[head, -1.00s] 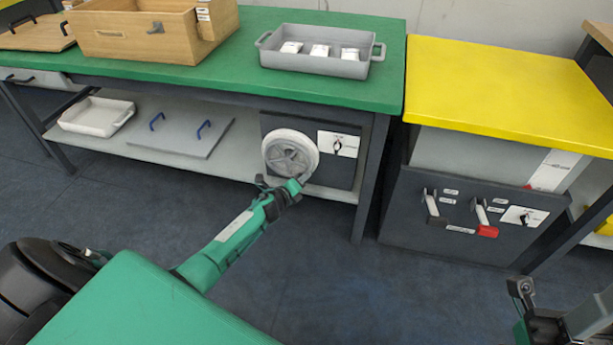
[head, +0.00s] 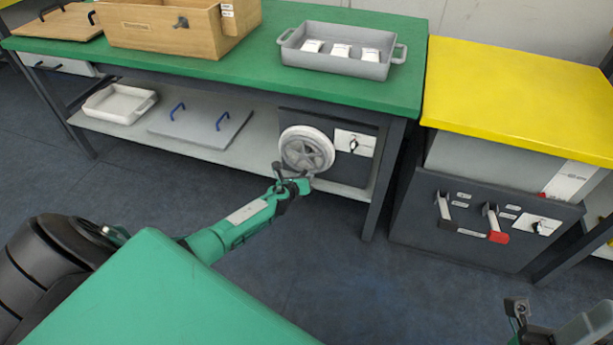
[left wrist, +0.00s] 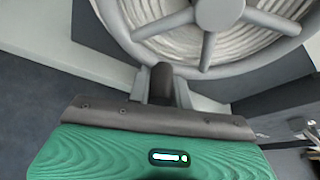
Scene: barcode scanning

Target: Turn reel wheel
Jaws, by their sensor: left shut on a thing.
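The reel wheel (head: 306,150) is a round light-grey wheel with spokes, mounted on a dark panel under the green bench. It also shows large at the top of the left wrist view (left wrist: 215,50), with pale coiled material behind the spokes. My left gripper (head: 304,182) is at the wheel's lower edge. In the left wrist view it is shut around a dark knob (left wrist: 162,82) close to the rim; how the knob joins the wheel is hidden. My right gripper (head: 517,308) is at the bottom right, away from the wheel; its jaws are unclear.
A switch plate (head: 354,143) is just right of the wheel. The green bench top (head: 240,62) overhangs it and carries a grey tray (head: 335,70) and a wooden box (head: 155,28). A grey lid (head: 195,128) lies on the lower shelf. A yellow-topped cabinet (head: 520,90) stands right.

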